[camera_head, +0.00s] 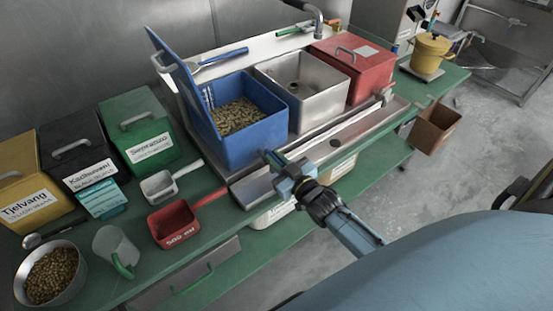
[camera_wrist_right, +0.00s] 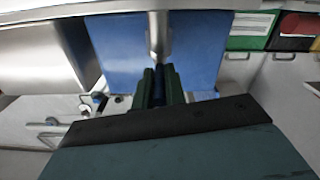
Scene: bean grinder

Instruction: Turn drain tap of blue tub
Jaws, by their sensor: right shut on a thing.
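The blue tub (camera_head: 257,143) stands on the metal bench with its lid (camera_head: 180,80) tilted open, and brown beans lie inside. My right gripper (camera_head: 272,160) is at the lower front right corner of the tub. In the right wrist view my right gripper (camera_wrist_right: 160,80) is shut on the drain tap (camera_wrist_right: 159,45), a grey metal pipe piece in front of the tub's blue wall (camera_wrist_right: 120,50). A dark blue part shows between the fingers. The tap is mostly hidden in the head view. My left gripper is out of view.
A steel tub (camera_head: 303,95) and a red bin (camera_head: 352,70) stand right of the blue tub. A metal trough (camera_head: 340,135) runs along the front. Scoops, a clear jug (camera_head: 112,245) and a bowl of beans stand on the left. A blue-handled scoop (camera_head: 220,57) lies behind.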

